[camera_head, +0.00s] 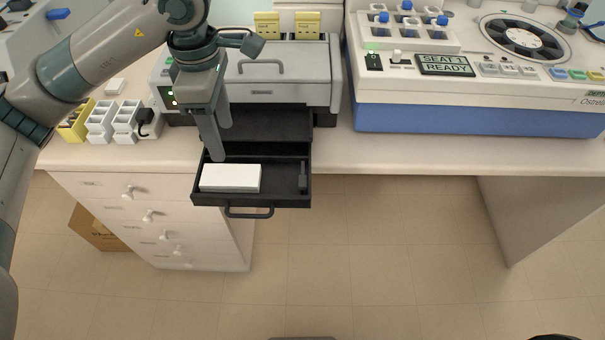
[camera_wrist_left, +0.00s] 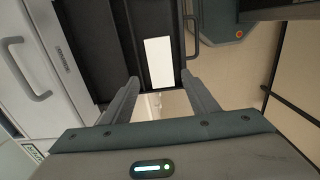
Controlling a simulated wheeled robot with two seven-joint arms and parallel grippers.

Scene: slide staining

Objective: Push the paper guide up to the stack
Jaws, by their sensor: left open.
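The white paper stack (camera_head: 230,178) lies in the left part of the pulled-out black tray (camera_head: 281,190). The paper guide (camera_head: 303,177) is a small dark upright piece near the tray's right wall, with a clear gap between it and the stack. My left gripper (camera_head: 221,142) points down over the rear left of the tray, near the stack and away from the guide. In the left wrist view its two fingers (camera_wrist_left: 161,88) stand apart with nothing held, and the stack (camera_wrist_left: 158,62) shows beyond them. I cannot make out the guide there. My right gripper is not in view.
The tray belongs to a printer-like machine (camera_head: 292,92) on the counter. A tray handle (camera_head: 249,214) sticks out in front. White and yellow holders (camera_head: 99,118) stand to the left. A large stainer (camera_head: 480,80) fills the right. The counter in between is clear.

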